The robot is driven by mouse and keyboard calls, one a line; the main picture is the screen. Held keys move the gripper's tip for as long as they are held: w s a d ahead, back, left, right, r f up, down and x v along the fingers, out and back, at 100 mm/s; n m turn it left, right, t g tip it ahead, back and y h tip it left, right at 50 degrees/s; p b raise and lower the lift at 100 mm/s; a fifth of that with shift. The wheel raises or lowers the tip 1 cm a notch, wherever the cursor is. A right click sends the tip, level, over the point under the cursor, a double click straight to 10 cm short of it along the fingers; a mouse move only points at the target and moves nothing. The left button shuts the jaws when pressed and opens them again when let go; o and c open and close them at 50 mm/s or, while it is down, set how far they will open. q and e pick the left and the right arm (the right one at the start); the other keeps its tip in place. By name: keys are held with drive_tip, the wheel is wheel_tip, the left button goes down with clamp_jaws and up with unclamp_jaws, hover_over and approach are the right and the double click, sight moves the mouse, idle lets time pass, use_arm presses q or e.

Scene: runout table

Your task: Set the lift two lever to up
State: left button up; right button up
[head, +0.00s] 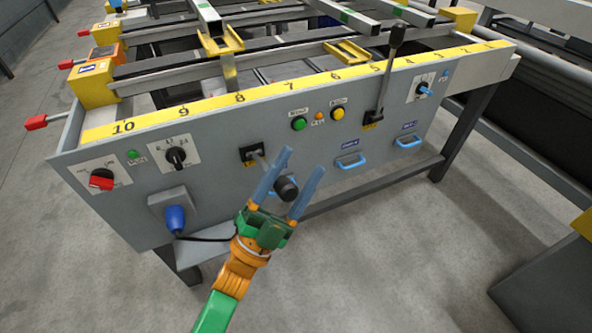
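Two levers are on the grey front panel of the runout table, and I cannot read which is lift two. One lever's shaft comes out of a black slot plate left of centre and slants down and outward to a black knob (287,188). The other lever (395,48), to the right, stands up, with its black grip above the table edge. My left gripper (302,165) is open, with its two blue fingers on either side of the lowered lever's knob. I cannot tell whether they touch it. My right gripper is not in view.
The panel (215,195) also carries a red rotary switch (101,180), a black rotary switch (176,156), a blue plug (176,218), green and yellow buttons, and blue handles (351,161). A yellow numbered scale (270,92) runs along the top edge. Floor in front is clear.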

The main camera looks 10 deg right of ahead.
use_arm(q)
drive_tip(key=b+v, duration=0.1)
drive_tip(key=v, duration=0.6)
idle(0.4)
